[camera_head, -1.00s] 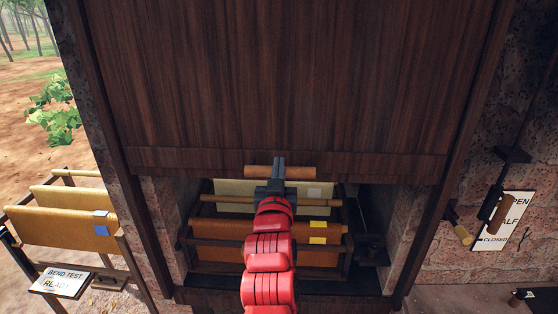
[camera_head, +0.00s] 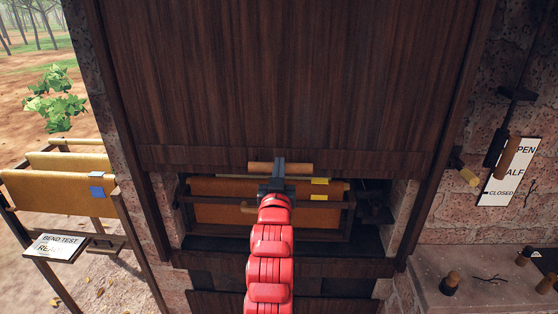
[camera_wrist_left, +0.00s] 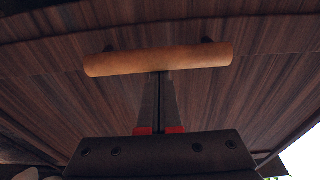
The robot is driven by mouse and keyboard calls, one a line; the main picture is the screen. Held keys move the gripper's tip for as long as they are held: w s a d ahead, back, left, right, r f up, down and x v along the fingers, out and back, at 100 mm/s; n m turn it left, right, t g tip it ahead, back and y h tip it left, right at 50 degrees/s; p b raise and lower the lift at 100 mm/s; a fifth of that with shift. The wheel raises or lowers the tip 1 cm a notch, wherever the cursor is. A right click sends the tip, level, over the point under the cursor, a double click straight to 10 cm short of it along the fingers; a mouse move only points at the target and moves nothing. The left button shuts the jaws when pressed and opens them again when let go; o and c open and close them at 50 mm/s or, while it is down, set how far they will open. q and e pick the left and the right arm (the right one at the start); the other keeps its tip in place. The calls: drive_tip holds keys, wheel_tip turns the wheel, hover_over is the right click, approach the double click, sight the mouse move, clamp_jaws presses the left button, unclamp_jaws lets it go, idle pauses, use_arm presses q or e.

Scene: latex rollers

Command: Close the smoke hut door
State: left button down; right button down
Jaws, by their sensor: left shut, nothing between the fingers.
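The smoke hut door (camera_head: 290,80) is a dark brown wooden panel that hangs down between side rails. A gap stays open below its lower edge. Its light wooden handle bar (camera_head: 281,168) is near that edge and also shows in the left wrist view (camera_wrist_left: 158,59). My left gripper (camera_head: 279,165) is at the middle of the handle, its fingers together and empty. In the wrist view the fingertips (camera_wrist_left: 160,78) end just under the handle; whether they touch it is unclear. My right gripper is not in view.
Racks with orange sheets (camera_head: 225,212) stand inside the opening. At right, a sign (camera_head: 508,172) reads OPEN, HALF, CLOSED beside a dark lever with a wooden grip (camera_head: 506,156). An outdoor rack (camera_head: 60,188) and a BEND TEST sign (camera_head: 55,246) stand at left. A stone ledge (camera_head: 430,285) is at lower right.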

use_arm(q)
wheel_tip(320, 180, down, 38)
drive_tip(key=b, duration=2.4)
drive_tip(key=shift+w, duration=0.25)
drive_tip(key=shift+r, duration=0.2)
drive_tip(key=s+r+p, duration=0.2)
drive_tip(key=s, duration=0.7)
drive_tip(key=shift+r, duration=0.15)
